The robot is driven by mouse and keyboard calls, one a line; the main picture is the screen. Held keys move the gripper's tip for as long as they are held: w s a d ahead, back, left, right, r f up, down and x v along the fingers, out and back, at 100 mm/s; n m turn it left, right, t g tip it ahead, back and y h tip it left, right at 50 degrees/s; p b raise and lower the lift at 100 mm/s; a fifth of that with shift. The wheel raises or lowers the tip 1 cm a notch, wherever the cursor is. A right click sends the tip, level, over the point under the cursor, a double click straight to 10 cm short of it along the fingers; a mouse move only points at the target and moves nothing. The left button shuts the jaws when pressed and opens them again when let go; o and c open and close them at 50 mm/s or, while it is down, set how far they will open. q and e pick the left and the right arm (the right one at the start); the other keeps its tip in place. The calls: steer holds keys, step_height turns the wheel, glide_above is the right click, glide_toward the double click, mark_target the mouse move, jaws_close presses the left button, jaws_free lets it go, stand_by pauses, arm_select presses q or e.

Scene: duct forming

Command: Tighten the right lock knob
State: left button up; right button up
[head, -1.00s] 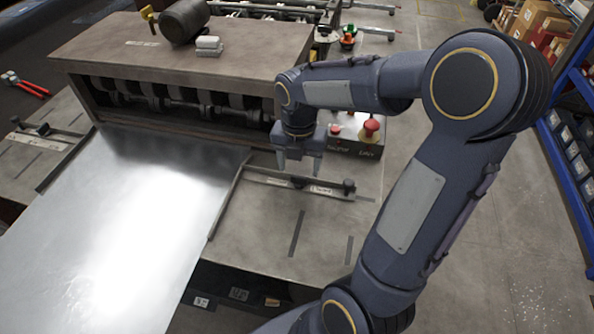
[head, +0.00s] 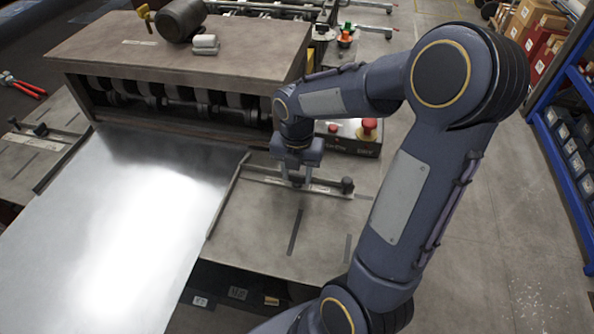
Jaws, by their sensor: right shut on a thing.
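The right guide bar (head: 325,189) lies on the machine's table beside the sheet metal (head: 110,225). A small dark lock knob (head: 297,180) stands on this bar, mostly hidden between the fingers of my right gripper (head: 297,183). My right gripper points down and is shut on that knob. A second dark knob (head: 347,186) stands at the bar's right end, apart from the gripper. My left gripper is not in view.
A control box with a red emergency button (head: 369,128) sits just behind the right gripper. The roller housing (head: 180,60) rises behind the sheet. A matching left guide with a knob (head: 41,129) is at the far left. Bare table lies in front of the bar.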

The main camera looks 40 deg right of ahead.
mark_target(297, 176)
steer(key=shift+m, duration=0.7)
steer(key=o, duration=1)
step_height(297, 176, up, 8)
steer(key=shift+f, duration=0.1)
